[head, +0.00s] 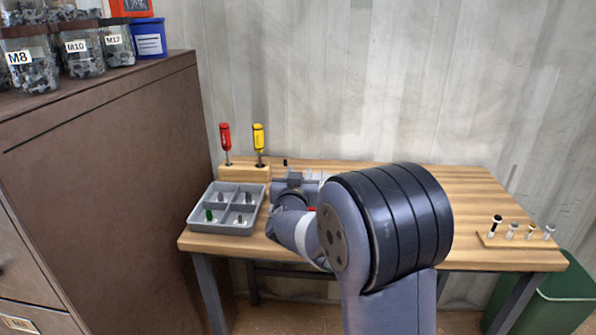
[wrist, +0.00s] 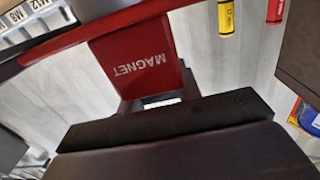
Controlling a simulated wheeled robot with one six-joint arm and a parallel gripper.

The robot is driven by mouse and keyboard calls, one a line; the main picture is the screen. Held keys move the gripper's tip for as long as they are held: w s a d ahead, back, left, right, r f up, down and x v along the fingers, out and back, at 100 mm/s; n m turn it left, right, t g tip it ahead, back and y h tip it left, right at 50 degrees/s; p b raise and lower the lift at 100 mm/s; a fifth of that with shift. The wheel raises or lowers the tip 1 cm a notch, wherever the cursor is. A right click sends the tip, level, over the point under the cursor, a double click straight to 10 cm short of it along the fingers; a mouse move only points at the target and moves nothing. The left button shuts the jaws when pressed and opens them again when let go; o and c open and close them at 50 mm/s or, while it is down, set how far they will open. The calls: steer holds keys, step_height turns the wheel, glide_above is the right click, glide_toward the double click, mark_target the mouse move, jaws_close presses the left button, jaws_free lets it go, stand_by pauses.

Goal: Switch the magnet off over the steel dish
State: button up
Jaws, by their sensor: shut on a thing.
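A red block lettered MAGNET (wrist: 135,58), upside down in the wrist view, is held in my gripper (wrist: 150,105). A long red part runs across behind it, with a grey rounded piece at the top edge. In the head view my gripper (head: 297,182) is over the back left of the bench, just right of the grey tray, largely hidden by my arm. Only a small red bit (head: 311,209) shows beside my wrist there. I cannot make out the steel dish in either view. Whether the magnet is on or off does not show.
A grey divided tray (head: 194,222) with small parts stands at the bench's left. Behind it are a red screwdriver (head: 225,138) and a yellow screwdriver (head: 259,138) in a wooden block. A small wooden rack (head: 515,243) of bolts is at right. A brown cabinet (head: 100,150) flanks the bench.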

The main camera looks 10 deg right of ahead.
stand_by(0.5)
steer(key=o, duration=1)
steer(key=shift+s, duration=0.1)
steer(key=v, duration=1)
steer(key=shift+s+a+b, duration=0.2)
steer(key=shift+s+b, duration=0.1)
steer(key=x, duration=1.1)
steer(key=shift+d, duration=0.1)
steer(key=shift+s, duration=0.1)
